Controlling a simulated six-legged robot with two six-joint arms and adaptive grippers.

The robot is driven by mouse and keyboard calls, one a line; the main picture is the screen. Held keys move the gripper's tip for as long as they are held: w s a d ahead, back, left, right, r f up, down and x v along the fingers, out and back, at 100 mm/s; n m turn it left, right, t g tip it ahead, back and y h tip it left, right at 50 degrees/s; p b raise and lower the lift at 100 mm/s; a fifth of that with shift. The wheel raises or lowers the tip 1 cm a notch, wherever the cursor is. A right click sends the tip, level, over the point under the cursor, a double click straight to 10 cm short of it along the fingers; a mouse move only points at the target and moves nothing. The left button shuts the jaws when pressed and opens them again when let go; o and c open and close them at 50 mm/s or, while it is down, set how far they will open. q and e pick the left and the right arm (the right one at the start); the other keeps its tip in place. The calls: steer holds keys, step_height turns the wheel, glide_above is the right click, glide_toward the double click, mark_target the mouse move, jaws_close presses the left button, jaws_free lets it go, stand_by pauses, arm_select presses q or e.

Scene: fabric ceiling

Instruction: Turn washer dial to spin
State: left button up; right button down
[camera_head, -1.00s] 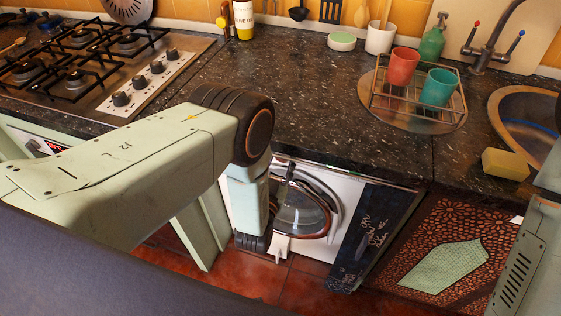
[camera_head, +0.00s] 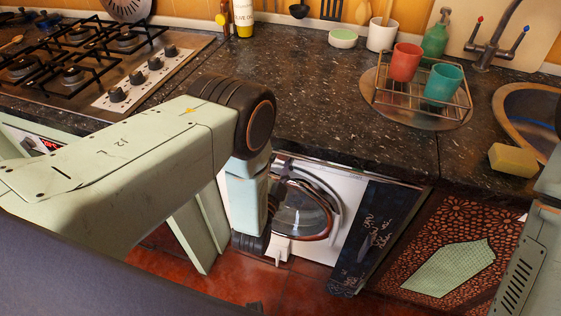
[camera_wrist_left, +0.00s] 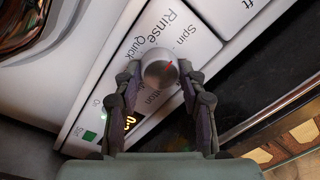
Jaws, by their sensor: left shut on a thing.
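The washer (camera_head: 347,203) stands under the counter, with a white front and a round glass door. In the left wrist view, its round grey dial (camera_wrist_left: 158,72) has a small red mark toward its upper right side. "Spin" is printed above and right of the dial, with "Rinse" and "Quick" to the left; another label is partly hidden. My left gripper (camera_wrist_left: 160,88) is shut on the dial, one finger on each side. In the head view my left arm hides the dial and the fingertips. My right gripper is not in view.
The dark counter (camera_head: 315,95) overhangs the washer. A rack (camera_head: 459,117) holds a red and a teal cup. A yellow sponge (camera_head: 513,160) lies near the sink. Red floor tiles show below.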

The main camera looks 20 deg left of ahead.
arm_select(q)
steer(key=shift+m, duration=0.6)
steer(key=o, duration=1.2)
steer(key=shift+c, duration=0.2)
steer(key=shift+s, duration=0.1)
steer(key=s, duration=0.7)
steer(key=shift+s+f, duration=0.15)
steer(key=shift+f, duration=0.05)
steer(key=shift+f, duration=0.1)
